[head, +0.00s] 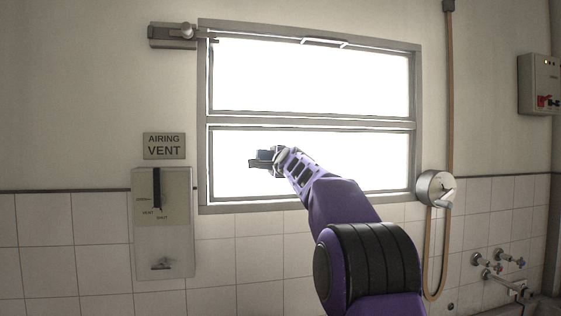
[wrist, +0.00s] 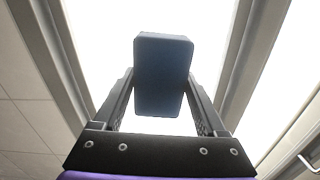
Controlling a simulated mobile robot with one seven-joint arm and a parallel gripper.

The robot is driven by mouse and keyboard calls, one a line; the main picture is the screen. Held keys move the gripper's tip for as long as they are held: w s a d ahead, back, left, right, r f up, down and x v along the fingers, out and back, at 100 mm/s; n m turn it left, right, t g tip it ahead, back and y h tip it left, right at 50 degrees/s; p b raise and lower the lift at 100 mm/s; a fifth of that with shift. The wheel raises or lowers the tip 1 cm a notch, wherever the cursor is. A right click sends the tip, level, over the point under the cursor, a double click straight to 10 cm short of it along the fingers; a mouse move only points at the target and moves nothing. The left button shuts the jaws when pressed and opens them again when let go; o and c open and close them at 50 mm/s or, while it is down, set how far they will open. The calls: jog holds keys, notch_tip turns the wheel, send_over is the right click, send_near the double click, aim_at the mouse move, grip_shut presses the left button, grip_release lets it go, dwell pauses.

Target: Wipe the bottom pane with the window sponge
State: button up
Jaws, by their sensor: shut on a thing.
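The window has two bright panes in a grey frame. The bottom pane (head: 370,160) is below the middle bar, and the top pane (head: 310,75) is above it. My gripper (head: 264,160) is in front of the left-centre part of the bottom pane. In the wrist view my gripper (wrist: 160,108) is shut on the window sponge, a dark blue block (wrist: 162,72) held between both fingers. The sponge also shows small in the head view (head: 264,154). Glare hides whether the sponge touches the glass.
An airing vent lever box (head: 178,225) is on the wall at lower left, under its sign (head: 164,146). A crank wheel (head: 435,188) is right of the frame. Taps (head: 497,262) and a switch box (head: 540,85) are further right.

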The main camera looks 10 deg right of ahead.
jog(key=a, duration=0.6)
jog(key=shift+a, duration=0.4)
dwell(0.4)
jog(key=s+b, duration=0.4)
jog(key=s, duration=0.2)
jog(key=shift+s, duration=0.15)
dwell(0.4)
jog(key=s+b, duration=0.1)
jog(key=s, duration=0.1)
jog(key=shift+s, duration=0.4)
